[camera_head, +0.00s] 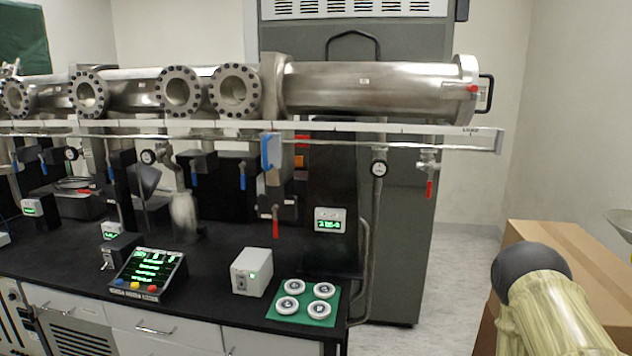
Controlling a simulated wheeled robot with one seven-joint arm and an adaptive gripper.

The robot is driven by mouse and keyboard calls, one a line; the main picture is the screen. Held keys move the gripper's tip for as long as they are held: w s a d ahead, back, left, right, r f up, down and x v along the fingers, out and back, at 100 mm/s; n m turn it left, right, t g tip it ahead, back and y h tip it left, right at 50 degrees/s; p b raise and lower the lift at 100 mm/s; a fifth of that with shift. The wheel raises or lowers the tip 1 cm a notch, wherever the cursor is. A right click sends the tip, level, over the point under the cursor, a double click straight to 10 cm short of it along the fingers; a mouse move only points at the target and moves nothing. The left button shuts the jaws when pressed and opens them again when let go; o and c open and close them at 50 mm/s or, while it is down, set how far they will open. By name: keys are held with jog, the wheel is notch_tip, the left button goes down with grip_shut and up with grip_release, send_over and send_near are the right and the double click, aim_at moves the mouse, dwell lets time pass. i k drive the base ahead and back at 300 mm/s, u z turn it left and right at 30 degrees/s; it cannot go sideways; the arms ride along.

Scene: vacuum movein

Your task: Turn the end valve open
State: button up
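A steel vacuum tube (365,88) runs along the back above the bench. At its right end is a round flange with a small red part (472,88) and a dark loop handle (486,94). Below the right end of the rail hangs a small metal valve (428,160) with a red handle (429,189) pointing down. Another red handle (275,222) hangs under a blue and grey unit further left. I cannot tell for sure which of these is the end valve. My gripper is not in view.
The black bench (215,285) holds a control box with coloured buttons (149,276), a white box (251,271) and a green mat (328,308) with several round discs. A grey cabinet (405,240) stands behind. A cardboard box (575,245) stands at right. Bare floor (458,270) lies between.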

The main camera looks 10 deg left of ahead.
aim_at(71, 152)
jog(key=u, duration=2.75)
jog(key=i, duration=1.35)
jog(key=z, duration=1)
